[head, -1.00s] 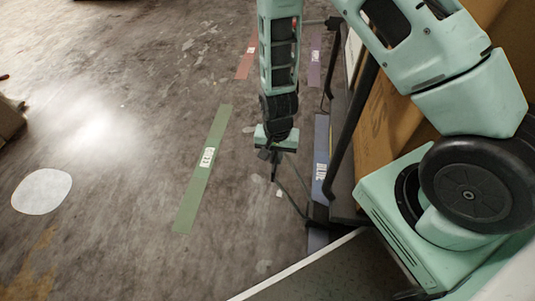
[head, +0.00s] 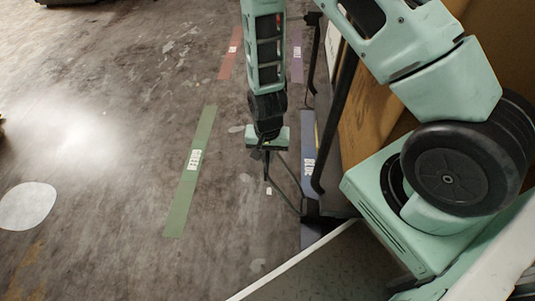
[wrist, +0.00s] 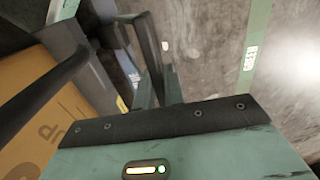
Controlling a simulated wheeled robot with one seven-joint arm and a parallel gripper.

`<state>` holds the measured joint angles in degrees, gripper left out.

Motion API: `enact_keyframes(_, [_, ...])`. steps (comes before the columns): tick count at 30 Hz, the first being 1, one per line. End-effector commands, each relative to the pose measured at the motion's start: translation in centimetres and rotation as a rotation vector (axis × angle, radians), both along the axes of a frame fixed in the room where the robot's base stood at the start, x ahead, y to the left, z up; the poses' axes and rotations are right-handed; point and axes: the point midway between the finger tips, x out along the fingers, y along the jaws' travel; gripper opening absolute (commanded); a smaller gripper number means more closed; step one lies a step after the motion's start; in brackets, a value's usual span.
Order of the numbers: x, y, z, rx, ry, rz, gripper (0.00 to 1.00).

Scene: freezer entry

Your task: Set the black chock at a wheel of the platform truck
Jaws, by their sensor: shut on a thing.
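My gripper (head: 268,172) points down over the floor at the left side of the platform truck (head: 343,112). It is shut on a dark thing, apparently the black chock (wrist: 151,50), which shows between and beyond the fingers in the wrist view. The chock's full shape is hard to make out; in the head view it is only thin dark lines below the gripper. The truck has black tube handles and carries cardboard boxes (head: 372,125). A tube (wrist: 45,85) and an orange-brown box (wrist: 30,120) show left in the wrist view. I cannot make out a truck wheel.
A blue strip (head: 308,150) lies beside the truck, and a green labelled strip (head: 183,200) lies left of my gripper. Red (head: 228,65) and purple (head: 297,65) strips lie farther off. A textured plate (head: 320,268) with a white edge is at the bottom. Floor to the left is clear.

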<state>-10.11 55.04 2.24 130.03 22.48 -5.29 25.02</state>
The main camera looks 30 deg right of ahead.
Motion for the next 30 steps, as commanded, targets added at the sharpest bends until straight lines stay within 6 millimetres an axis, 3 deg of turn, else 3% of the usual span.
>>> enact_keyframes(4, [0.0, 0.0, -0.2, 0.0, 0.0, 0.0, 0.0])
enact_keyframes(5, [0.0, 0.0, -0.2, 0.0, 0.0, 0.0, 0.19])
enact_keyframes(7, [0.0, 0.0, -0.2, 0.0, 0.0, 0.0, 0.36])
enact_keyframes(15, [0.0, 0.0, -0.1, 0.0, 0.0, 0.0, 0.36])
enact_keyframes(19, [0.0, 0.0, 0.8, 0.0, -0.001, 0.0, 0.36])
enact_keyframes(23, [0.1, 0.0, 3.1, 0.0, -0.003, 0.001, 0.36])
enact_keyframes(30, [0.1, 0.1, 8.8, 0.0, -0.004, 0.002, 0.36])
